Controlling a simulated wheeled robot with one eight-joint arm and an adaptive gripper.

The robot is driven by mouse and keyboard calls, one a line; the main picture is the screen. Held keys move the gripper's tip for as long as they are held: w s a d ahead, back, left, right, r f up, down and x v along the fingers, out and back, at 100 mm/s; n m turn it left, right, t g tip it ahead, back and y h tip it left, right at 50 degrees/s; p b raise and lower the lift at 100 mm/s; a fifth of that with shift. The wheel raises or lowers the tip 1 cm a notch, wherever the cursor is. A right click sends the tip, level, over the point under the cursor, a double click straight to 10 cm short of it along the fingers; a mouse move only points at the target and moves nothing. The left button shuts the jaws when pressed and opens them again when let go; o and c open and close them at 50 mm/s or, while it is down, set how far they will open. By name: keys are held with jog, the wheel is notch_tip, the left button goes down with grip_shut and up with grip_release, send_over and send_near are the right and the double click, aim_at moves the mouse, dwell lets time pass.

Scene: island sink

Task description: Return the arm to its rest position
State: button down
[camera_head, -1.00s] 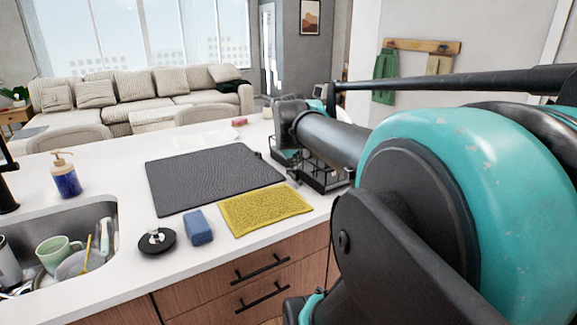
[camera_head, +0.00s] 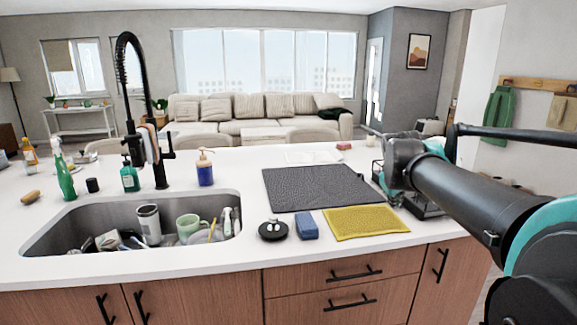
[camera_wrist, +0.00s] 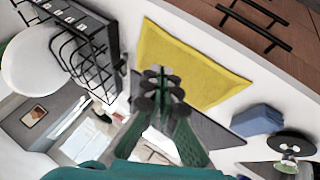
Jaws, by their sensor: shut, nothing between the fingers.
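My arm (camera_head: 475,200) reaches in from the right edge of the head view, over the right end of the counter. Its teal and black wrist end is near the dark wire rack, and the fingertips cannot be made out there. In the wrist view my gripper (camera_wrist: 161,76) has its two green fingers brought together at the tips, shut with nothing between them. Behind the fingers are the yellow cloth (camera_wrist: 185,65) and the dark mat (camera_wrist: 215,130), apart from what the gripper holds, which is nothing.
The dark wire rack (camera_wrist: 85,50) stands close to my wrist. The blue sponge (camera_head: 307,228), black round stopper (camera_head: 273,231), yellow cloth (camera_head: 365,222) and dark mat (camera_head: 315,187) lie on the counter. The sink (camera_head: 80,222) holds dishes; a tall black faucet (camera_head: 128,95) stands behind it.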

jog(key=s+a+f+m+y, duration=0.1)
jog(key=s+a+f, duration=0.3)
jog(key=f, duration=0.4)
jog(key=s+a+f+m+g+y, duration=0.1)
jog(key=s+a+f, duration=0.3)
jog(key=s+f, duration=0.2)
jog(key=s+a+f+m+g+y, duration=0.1)
jog(key=s+a+f, duration=0.3)
jog(key=f, duration=0.6)
jog(key=shift+s+f+m, duration=0.25)
jog(key=shift+s+m, duration=0.05)
jog(key=shift+s, duration=0.4)
